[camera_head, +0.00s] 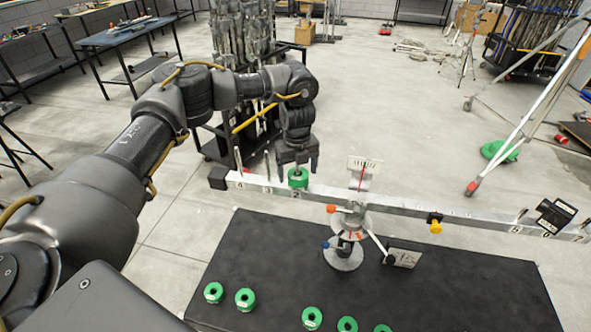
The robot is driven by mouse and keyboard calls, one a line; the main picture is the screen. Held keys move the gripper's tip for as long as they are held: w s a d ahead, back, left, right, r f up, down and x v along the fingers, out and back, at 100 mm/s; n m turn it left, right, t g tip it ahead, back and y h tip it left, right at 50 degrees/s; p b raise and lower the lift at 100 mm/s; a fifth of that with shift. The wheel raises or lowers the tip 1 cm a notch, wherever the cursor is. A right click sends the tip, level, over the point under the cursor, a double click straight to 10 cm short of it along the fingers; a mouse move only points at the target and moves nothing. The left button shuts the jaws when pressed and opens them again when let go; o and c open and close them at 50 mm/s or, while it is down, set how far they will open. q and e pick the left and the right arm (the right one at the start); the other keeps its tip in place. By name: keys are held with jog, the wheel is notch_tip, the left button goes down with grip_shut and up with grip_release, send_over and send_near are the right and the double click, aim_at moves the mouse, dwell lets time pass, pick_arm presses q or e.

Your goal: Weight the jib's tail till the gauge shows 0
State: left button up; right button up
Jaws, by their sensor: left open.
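The pale jib beam (400,207) lies across a stand (346,250) on the black-topped table. Its left end has a black block (217,178), upright pegs and number marks. A green ring weight (298,181) sits on the beam near the mark that looks like 2. My left gripper (298,167) is open, pointing down, its fingers just above or beside this weight; contact cannot be told. The white gauge (364,168) with a red needle stands above the pivot; its reading is too small to tell. More green weights lie on the table (245,299). My right gripper is out of view.
A black camera-like load (555,216) is on the beam's right end, and a yellow-and-black piece (435,222) is on its right half. A small plate (403,254) stands by the pivot. A cart (245,130) stands behind my left arm. The table's right part is clear.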

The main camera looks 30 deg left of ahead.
pick_arm(q)
jog(key=shift+s+d+f, duration=0.1)
jog(key=shift+s+f, duration=0.2)
jog(key=shift+f, duration=0.2)
jog(key=shift+s+d+f, duration=0.1)
jog(key=shift+s+f, duration=0.15)
jog(key=shift+f, duration=0.2)
jog(key=shift+w+r, duration=0.1)
jog(key=shift+r, duration=0.1)
jog(key=r, duration=0.3)
jog(key=r+b, duration=0.1)
jog(key=r, duration=0.3)
jog(key=r+b, duration=0.1)
jog(key=r, duration=0.3)
jog(key=shift+w+a+r, duration=0.1)
jog(key=shift+w+a, duration=0.05)
jog(key=shift+a, duration=0.1)
jog(key=shift+w+r, duration=0.15)
jog(key=shift+r, duration=0.35)
